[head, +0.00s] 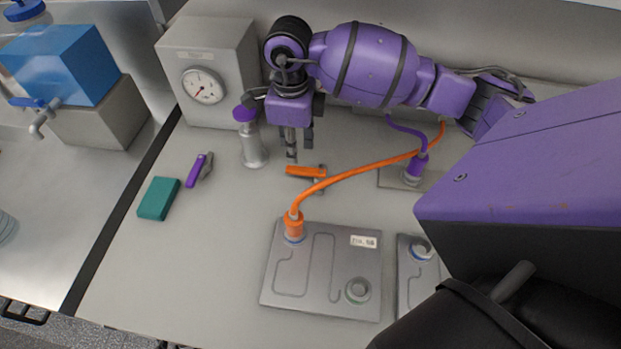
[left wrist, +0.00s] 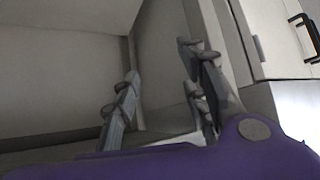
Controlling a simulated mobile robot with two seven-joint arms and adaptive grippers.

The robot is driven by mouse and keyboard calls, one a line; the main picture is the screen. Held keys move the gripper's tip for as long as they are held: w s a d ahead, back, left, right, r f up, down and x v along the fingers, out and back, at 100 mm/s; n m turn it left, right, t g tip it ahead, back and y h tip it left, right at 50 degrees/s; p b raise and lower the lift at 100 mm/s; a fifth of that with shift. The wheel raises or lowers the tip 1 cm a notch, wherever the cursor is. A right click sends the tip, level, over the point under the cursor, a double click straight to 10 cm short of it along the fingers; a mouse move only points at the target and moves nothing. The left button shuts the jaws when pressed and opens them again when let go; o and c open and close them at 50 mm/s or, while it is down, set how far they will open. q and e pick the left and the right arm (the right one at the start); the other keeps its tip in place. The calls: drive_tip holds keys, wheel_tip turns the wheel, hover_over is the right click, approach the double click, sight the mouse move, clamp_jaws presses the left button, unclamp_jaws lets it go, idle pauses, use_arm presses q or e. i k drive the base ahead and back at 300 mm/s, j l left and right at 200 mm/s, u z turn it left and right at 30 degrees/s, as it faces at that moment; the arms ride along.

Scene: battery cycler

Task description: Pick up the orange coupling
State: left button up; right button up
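The orange coupling (head: 294,227) stands upright on the back-left port of a grey plate (head: 322,300). An orange hose (head: 352,175) runs from its top toward the back right. My right gripper (head: 300,152) points down, behind the coupling and apart from it, with a gap between its fingers and nothing seen in them. Beneath it lies an orange-handled tool (head: 304,171). In the left wrist view my left gripper (left wrist: 160,62) has its fingers spread and empty, near a grey panel and a cabinet. It does not show in the head view.
A purple coupling (head: 414,168) with a purple hose stands at the back right. A grey pump-like bottle (head: 252,150), a gauge box (head: 208,75), a purple-handled tool (head: 200,169) and a teal block (head: 158,198) are on the left. The table's front left is clear.

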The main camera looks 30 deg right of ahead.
sight(294, 224)
drive_tip(key=k+j, duration=0.15)
drive_tip(key=j, duration=0.25)
drive_tip(key=k+j, duration=0.15)
drive_tip(key=j, duration=0.25)
drive_tip(key=k+j, duration=0.15)
drive_tip(key=j, duration=0.25)
drive_tip(key=k+j, duration=0.15)
drive_tip(key=j, duration=0.2)
drive_tip(key=k+j, duration=0.15)
drive_tip(key=j, duration=0.25)
